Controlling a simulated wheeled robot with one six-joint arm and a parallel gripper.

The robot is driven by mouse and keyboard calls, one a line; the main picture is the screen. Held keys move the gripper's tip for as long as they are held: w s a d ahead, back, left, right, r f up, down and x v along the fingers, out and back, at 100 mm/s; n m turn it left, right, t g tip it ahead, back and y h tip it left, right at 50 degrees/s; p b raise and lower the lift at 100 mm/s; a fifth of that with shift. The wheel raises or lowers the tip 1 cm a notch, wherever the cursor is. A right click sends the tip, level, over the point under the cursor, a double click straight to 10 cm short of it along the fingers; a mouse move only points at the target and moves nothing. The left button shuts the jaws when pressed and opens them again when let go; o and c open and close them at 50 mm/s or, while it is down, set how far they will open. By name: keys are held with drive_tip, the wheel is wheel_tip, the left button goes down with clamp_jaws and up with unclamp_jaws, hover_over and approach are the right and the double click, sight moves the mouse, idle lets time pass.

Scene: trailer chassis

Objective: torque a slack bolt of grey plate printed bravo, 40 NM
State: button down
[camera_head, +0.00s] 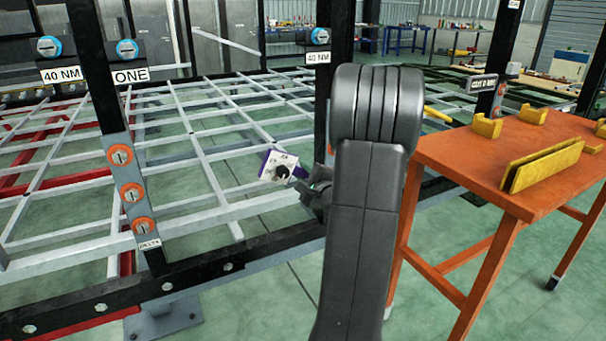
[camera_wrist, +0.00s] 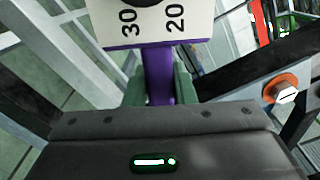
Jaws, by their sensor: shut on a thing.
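My gripper (camera_head: 312,185) is shut on the purple handle of a torque tool (camera_head: 279,167), which has a white dial face and a black knob. In the wrist view the tool (camera_wrist: 160,75) stands between the jaws, with 30 and 20 readable on its dial. A grey plate (camera_head: 134,163) with several orange-ringed bolts stands on a black post at left; its label (camera_head: 149,244) seems to read DELTA. In the wrist view an orange-ringed bolt (camera_wrist: 284,91) sits at right, apart from the tool. No plate printed bravo is readable; my arm hides part of the middle post.
40 NM signs hang on the left post (camera_head: 62,75) and middle post (camera_head: 318,57), near blue-ringed bolts. An orange table (camera_head: 450,160) with yellow holders (camera_head: 541,166) stands at right. A black chassis rail (camera_head: 200,275) crosses low in front. Pale bars form a grid behind.

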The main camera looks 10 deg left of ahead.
drive_tip(key=shift+r, duration=0.15)
drive_tip(key=shift+w+d+r+m+p, duration=0.25)
drive_tip(key=shift+r+m+p, duration=0.2)
drive_tip(key=shift+p, duration=0.15)
drive_tip(key=shift+s+a+f+n+b, duration=0.15)
drive_tip(key=shift+f+n+b, duration=0.25)
drive_tip(key=shift+b, duration=0.7)
drive_tip(key=shift+b+v, duration=0.75)
drive_tip(key=shift+v, duration=2.25)
